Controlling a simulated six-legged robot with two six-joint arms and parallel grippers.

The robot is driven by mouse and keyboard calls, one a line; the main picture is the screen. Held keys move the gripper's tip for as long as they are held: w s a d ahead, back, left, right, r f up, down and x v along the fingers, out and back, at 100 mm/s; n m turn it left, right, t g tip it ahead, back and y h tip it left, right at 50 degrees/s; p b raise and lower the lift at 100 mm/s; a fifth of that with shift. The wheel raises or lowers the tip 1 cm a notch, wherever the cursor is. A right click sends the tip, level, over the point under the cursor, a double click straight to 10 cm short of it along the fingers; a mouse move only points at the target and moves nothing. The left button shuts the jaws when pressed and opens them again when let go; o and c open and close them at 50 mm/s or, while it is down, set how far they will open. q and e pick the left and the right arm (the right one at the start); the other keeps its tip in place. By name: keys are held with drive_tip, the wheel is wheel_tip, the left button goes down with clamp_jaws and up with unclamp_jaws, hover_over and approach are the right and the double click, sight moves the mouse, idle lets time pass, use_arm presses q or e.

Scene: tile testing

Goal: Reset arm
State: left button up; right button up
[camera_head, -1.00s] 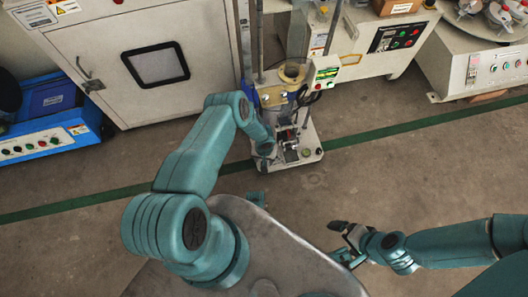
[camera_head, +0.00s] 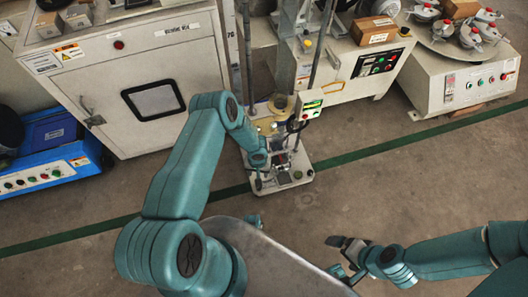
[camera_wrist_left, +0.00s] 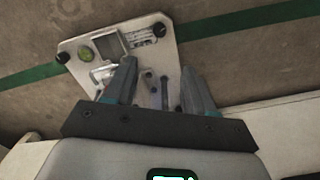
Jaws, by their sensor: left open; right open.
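My left arm reaches forward from the left in the head view, its wrist beside the small test stand (camera_head: 284,172) on the floor. In the left wrist view my left gripper (camera_wrist_left: 170,75) is open, its two fingers apart over the near part of the stand's pale base plate (camera_wrist_left: 160,57). I see nothing held between them. My right gripper (camera_head: 341,256) is open and empty at the lower right, low over the bare floor and apart from the stand.
A large cabinet (camera_head: 70,77) stands at the back left, with a blue unit (camera_head: 40,175) beside it. Machines with control panels (camera_head: 378,62) and a round turntable (camera_head: 455,45) line the back right. A green floor line (camera_head: 400,135) crosses open floor at the right.

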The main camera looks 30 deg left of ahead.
use_arm(q)
drive_tip(key=s+d+r+m+h, duration=0.1)
drive_tip(key=s+d+r+h, duration=0.1)
drive_tip(key=s+d+r, duration=0.7)
drive_tip(key=s+d+r+m+h, duration=0.2)
drive_tip(key=s+d+r, duration=0.3)
drive_tip(key=r, duration=0.5)
wheel_tip(320, 180, up, 20)
drive_tip(key=p, duration=1.8)
drive_tip(key=shift+s+d+f, duration=0.2)
drive_tip(key=shift+s+d, duration=0.15)
drive_tip(key=shift+d, duration=0.1)
